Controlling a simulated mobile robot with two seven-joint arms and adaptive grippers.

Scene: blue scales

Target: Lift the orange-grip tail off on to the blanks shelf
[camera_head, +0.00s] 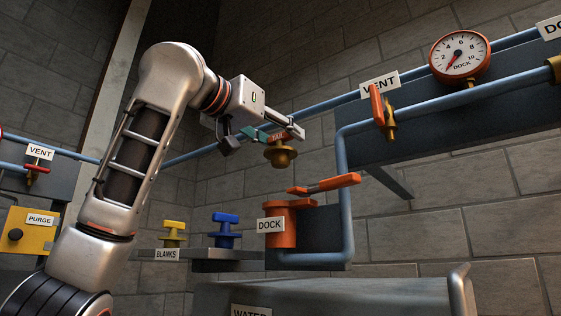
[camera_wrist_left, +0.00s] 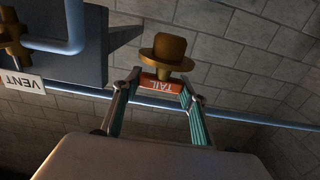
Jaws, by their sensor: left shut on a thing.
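My left gripper (camera_head: 277,136) is shut on the orange-grip tail (camera_head: 281,155), a brass body with an orange bar marked TAIL. The left wrist view shows the same tail (camera_wrist_left: 162,50) between the two fingertips, its brass flange beyond the bar. The tail hangs in the air, clear of everything, above the orange dock (camera_head: 283,232) in the head picture. The blanks shelf (camera_head: 228,254) is a grey ledge lower left of the tail. A yellow blank (camera_head: 173,234) and a blue blank (camera_head: 224,232) stand on it. My right gripper is not in view.
An orange lever (camera_head: 325,184) sticks out above the dock. A blue pipe (camera_head: 345,200) runs up beside it to a VENT valve (camera_head: 382,110) and a dial gauge (camera_head: 459,55). A grey tank (camera_head: 350,297) stands below. Little bare shelf shows around the blanks.

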